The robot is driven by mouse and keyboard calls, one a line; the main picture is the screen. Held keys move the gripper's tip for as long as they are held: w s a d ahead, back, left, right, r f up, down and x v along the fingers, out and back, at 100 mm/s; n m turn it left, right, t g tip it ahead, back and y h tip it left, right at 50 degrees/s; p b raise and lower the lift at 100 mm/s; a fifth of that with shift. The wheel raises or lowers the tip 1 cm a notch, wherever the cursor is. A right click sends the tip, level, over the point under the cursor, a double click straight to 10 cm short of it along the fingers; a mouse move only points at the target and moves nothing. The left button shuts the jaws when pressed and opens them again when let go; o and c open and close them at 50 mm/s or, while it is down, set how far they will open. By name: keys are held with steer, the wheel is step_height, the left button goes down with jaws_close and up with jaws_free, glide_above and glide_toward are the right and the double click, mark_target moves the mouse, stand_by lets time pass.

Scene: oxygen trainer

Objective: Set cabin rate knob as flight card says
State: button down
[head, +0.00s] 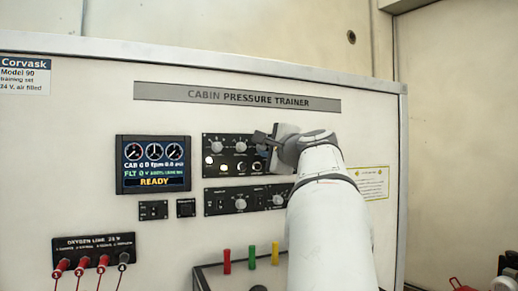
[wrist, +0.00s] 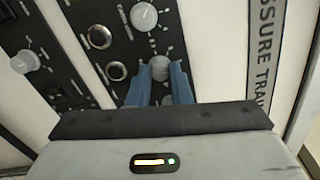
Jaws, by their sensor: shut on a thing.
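My gripper (head: 266,146) is at the right end of the upper black control panel (head: 230,173). In the wrist view its two blue fingers (wrist: 160,85) are on either side of a grey round knob (wrist: 160,68) and shut on it. In the head view the gripper hides this knob. Another knob (wrist: 144,16) with scale marks is beside it, and two similar knobs (head: 217,147) (head: 240,147) show on the upper row. The labels are too small to read, so I cannot tell which is the cabin rate knob. No card readable as the flight card shows.
A display (head: 153,164) left of the panel reads READY. A lower panel (head: 225,201) has more knobs. A white and yellow notice (head: 370,182) is at right. Red, green and yellow posts (head: 251,255) stand below. Red plugs with cords (head: 80,265) are at lower left.

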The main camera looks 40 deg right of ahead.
steer(key=c, duration=1.3)
jaws_free()
steer(key=s+b, duration=0.1)
steer(key=s, duration=0.1)
steer(key=s+a, duration=0.1)
steer(key=s, duration=0.2)
steer(key=s+b, duration=0.1)
steer(key=s, duration=0.1)
steer(key=shift+s+a+f+b, duration=0.2)
steer(key=shift+s+a+b, duration=0.05)
steer(key=shift+s+b, duration=0.1)
